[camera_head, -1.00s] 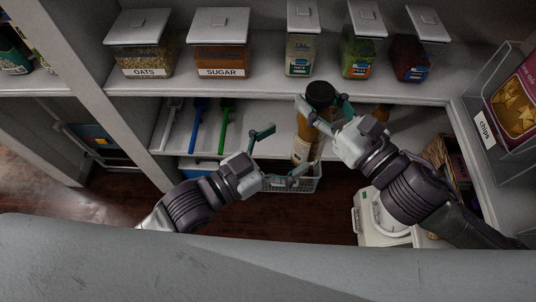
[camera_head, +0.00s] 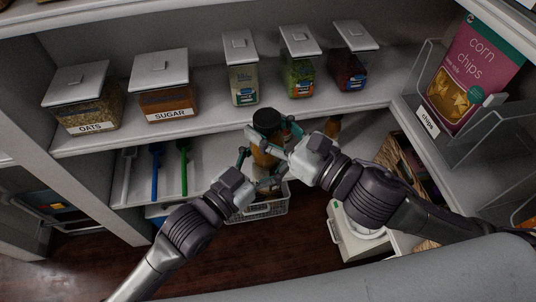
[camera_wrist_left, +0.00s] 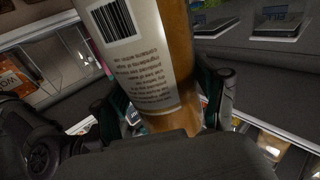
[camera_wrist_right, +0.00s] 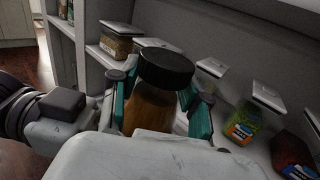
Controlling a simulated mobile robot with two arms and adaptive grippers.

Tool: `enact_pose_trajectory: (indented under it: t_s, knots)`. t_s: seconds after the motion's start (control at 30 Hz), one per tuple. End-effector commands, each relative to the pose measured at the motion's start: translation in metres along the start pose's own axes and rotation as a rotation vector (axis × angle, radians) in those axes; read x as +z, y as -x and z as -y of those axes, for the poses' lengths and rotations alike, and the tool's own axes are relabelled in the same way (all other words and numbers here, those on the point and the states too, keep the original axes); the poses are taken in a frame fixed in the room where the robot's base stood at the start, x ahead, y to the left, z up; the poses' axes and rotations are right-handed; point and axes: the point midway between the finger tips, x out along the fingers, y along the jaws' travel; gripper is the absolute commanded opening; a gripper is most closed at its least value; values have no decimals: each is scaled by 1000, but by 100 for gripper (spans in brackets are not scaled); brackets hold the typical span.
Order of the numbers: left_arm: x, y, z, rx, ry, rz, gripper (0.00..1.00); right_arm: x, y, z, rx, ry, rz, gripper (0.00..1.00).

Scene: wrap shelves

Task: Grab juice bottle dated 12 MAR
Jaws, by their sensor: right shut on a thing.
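A juice bottle (camera_head: 264,157) with amber contents and a black cap is held upright in front of the shelves. My right gripper (camera_head: 268,140) is shut on its upper part, just below the cap. In the right wrist view the cap (camera_wrist_right: 166,67) rises between the teal fingers. My left gripper (camera_head: 257,171) is lower down, with its fingers on either side of the bottle and open. In the left wrist view the bottle's white label (camera_wrist_left: 142,55) shows a barcode and small printed text. I can read no date on it.
Containers of oats (camera_head: 85,108) and sugar (camera_head: 163,100), and several smaller ones, stand on the shelf behind. Scoops (camera_head: 155,172) lie on the lower shelf. A wire basket (camera_head: 262,207) is below the bottle. A chips bin (camera_head: 426,122) is at right.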

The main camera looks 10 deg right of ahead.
Motion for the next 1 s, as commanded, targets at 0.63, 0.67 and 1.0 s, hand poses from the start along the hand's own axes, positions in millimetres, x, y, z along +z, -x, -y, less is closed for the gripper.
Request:
enact_pose_trajectory:
  t_s: [0.63, 0.67, 1.0]
  knots:
    - [-3, 0, -1, 2, 0, -7, 0, 1, 0, 0, 1, 0, 3, 76]
    - [-3, 0, -1, 1, 0, -7, 0, 1, 0, 0, 1, 0, 3, 76]
    - [-3, 0, 0, 0, -1, -7, 0, 18, -4, 3, 30, -29, 32, 76]
